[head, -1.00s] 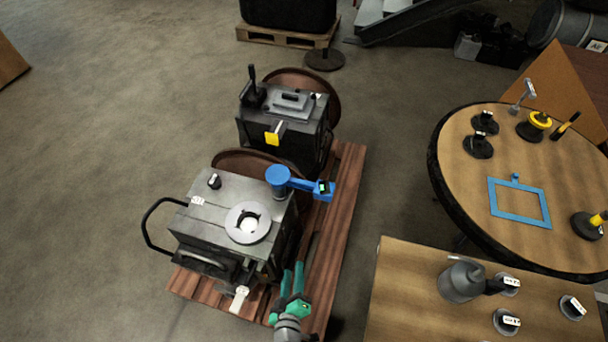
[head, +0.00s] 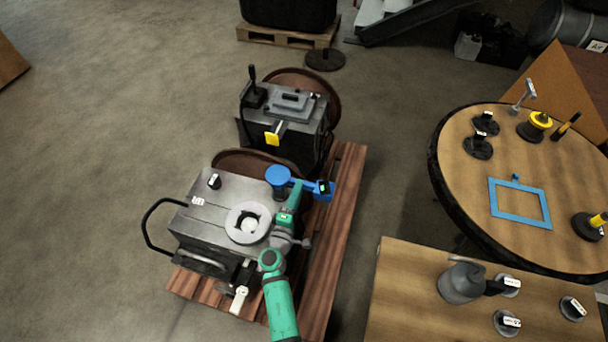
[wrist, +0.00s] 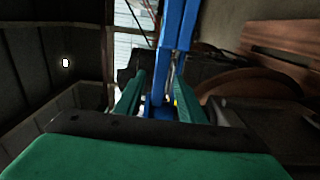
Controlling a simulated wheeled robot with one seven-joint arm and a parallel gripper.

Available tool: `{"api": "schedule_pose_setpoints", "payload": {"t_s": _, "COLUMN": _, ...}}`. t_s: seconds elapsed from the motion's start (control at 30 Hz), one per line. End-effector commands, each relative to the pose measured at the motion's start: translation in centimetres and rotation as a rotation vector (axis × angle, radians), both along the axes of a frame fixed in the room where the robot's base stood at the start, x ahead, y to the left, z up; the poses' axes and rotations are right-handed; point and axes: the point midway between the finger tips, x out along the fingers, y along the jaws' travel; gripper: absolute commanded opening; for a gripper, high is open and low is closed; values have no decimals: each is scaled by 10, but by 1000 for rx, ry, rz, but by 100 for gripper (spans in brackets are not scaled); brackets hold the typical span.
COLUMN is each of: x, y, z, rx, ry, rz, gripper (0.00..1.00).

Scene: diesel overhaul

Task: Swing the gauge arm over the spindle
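The blue gauge arm (head: 303,185) has a round blue hub (head: 278,176) at its left end and a blue box with a small lit display (head: 323,189) at its right end. It points right, away from the spindle opening, whose pale ring (head: 248,222) lies on top of the near grey housing. My gripper (head: 295,191) is at the middle of the gauge arm. In the wrist view, its green fingers (wrist: 158,98) are spread apart with the blue arm (wrist: 178,35) showing between them. Contact with the fingers cannot be made out.
The near grey housing (head: 232,190) has a black side handle and sits on a reddish wooden pallet (head: 345,220). A second machine (head: 285,125) with a yellow tag stands behind. Tables (head: 400,290) with loose parts stand to the right. Open floor lies left.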

Motion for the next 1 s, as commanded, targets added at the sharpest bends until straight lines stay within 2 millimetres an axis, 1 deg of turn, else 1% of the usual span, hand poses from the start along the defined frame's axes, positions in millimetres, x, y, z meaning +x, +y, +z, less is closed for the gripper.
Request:
{"api": "schedule_pose_setpoints", "payload": {"t_s": 0.03, "x": 10, "y": -4, "z": 1, "rx": 0, "ry": -1, "rz": -2, "gripper": 36}}
{"api": "schedule_pose_setpoints", "payload": {"t_s": 0.2, "x": 39, "y": -13, "z": 0, "rx": 1, "ry": 0, "rz": -1, "gripper": 36}}
{"api": "schedule_pose_setpoints", "payload": {"t_s": 0.4, "x": 63, "y": -21, "z": 0, "rx": 1, "ry": 1, "rz": -1, "gripper": 36}}
{"api": "schedule_pose_setpoints", "payload": {"t_s": 0.6, "x": 73, "y": -24, "z": 0, "rx": 1, "ry": 1, "rz": 0, "gripper": 36}}
{"api": "schedule_pose_setpoints", "payload": {"t_s": 0.87, "x": 74, "y": -24, "z": 0, "rx": 3, "ry": 1, "rz": 0, "gripper": 36}}
{"api": "schedule_pose_setpoints", "payload": {"t_s": 0.97, "x": 74, "y": -24, "z": 0, "rx": 2, "ry": 0, "rz": 0, "gripper": 14}}
{"api": "schedule_pose_setpoints", "payload": {"t_s": 1.0, "x": 74, "y": -24, "z": 0, "rx": 2, "ry": 0, "rz": 0, "gripper": 5}}
